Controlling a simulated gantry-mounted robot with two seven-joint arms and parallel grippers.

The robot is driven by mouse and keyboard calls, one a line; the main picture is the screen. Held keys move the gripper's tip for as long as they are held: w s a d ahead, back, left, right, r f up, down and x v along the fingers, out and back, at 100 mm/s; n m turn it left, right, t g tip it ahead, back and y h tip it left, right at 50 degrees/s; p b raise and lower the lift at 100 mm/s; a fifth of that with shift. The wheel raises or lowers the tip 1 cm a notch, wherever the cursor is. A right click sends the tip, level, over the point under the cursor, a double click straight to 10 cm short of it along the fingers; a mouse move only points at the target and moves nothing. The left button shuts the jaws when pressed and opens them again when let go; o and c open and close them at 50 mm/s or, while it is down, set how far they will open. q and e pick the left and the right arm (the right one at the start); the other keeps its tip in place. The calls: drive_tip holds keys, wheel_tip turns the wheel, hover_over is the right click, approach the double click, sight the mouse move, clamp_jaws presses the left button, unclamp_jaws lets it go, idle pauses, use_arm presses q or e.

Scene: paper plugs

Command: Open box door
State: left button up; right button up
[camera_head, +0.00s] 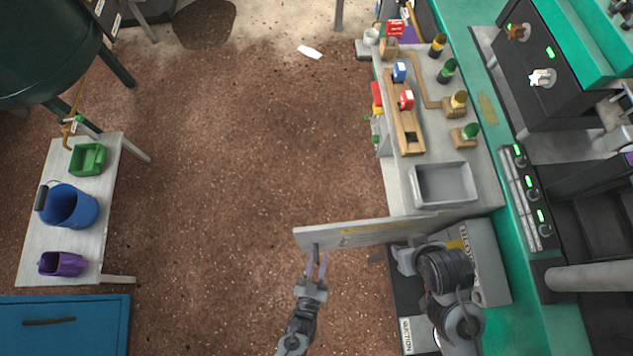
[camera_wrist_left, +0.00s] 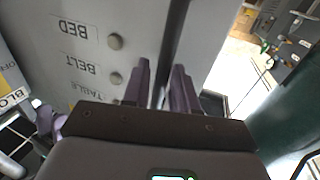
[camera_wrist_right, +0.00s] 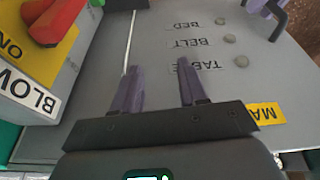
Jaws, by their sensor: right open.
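The box door (camera_head: 350,234) is a grey panel that stands out from the bench toward the left. My right gripper (camera_wrist_right: 158,80) is open and empty in front of the panel, near the box (camera_head: 485,255).
A yellow BLOW OFF/ON panel with a red switch (camera_wrist_right: 55,20) is close to my right gripper. A grey tray (camera_head: 444,184) and several coloured plugs stand on the bench behind the door. The brown floor left of the door is free.

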use_arm(q)
drive_tip(key=shift+o, duration=0.3)
drive_tip(key=shift+d, duration=0.15)
drive_tip(key=p+v, duration=0.1)
drive_tip(key=v, duration=0.9)
drive_tip(key=shift+s+p, duration=0.4)
